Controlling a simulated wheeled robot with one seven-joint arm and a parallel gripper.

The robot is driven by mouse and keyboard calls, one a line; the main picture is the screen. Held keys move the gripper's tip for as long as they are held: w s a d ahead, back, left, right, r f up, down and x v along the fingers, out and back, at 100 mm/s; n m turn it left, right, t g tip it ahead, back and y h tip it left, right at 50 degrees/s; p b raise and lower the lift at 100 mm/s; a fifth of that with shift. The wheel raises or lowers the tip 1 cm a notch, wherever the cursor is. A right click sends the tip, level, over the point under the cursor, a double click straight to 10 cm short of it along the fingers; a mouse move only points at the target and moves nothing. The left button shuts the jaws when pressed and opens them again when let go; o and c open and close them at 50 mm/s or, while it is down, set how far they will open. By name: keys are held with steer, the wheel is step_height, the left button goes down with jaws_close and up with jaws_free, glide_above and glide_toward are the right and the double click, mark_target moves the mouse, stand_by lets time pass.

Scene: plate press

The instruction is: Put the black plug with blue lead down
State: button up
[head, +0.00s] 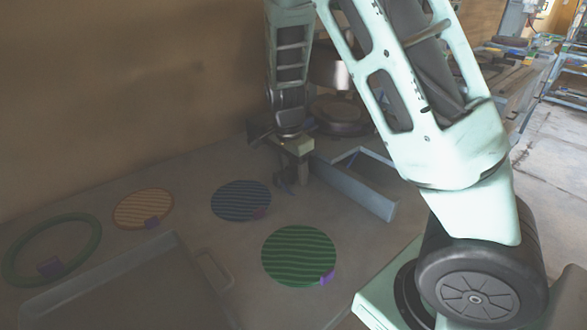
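My gripper (291,174) points down over the grey table, in front of the brown wall. Its fingers are small and dark in this view. A small dark shape with a bluish tint (283,185) shows at the fingertips, low over the table. It may be the black plug with blue lead, but it is too small and dim to be sure. I cannot tell whether the fingers are closed on it or whether it touches the table. No other plug or lead can be made out.
A blue striped disc (236,199) and a green striped disc (297,257) lie near my gripper. An orange striped disc (141,206) and a green ring (92,240) lie left. A grey tray (100,268) is in front. A blue-grey angled frame (358,189) stands right of my gripper.

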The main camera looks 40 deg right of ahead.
mark_target(290, 169)
steer(key=r, duration=0.2)
steer(key=r+p, duration=0.1)
steer(key=r, duration=0.2)
steer(key=a+r, duration=0.1)
steer(key=r, duration=0.1)
steer(key=shift+r+p, duration=0.35)
steer(key=shift+p, duration=0.05)
steer(key=s+a+r+n+y, duration=0.1)
steer(key=s+a+n, duration=0.75)
steer(key=a, duration=0.25)
steer(key=s+a+r+n+y, duration=0.1)
steer(key=s+a+n, duration=0.75)
steer(key=a, duration=0.25)
steer(key=s+a+n, duration=0.2)
steer(key=s+n, duration=0.5)
steer(key=n, duration=0.1)
steer(key=shift+s+a+r, duration=0.2)
steer(key=shift+s+r, duration=0.1)
steer(key=shift+r, duration=0.05)
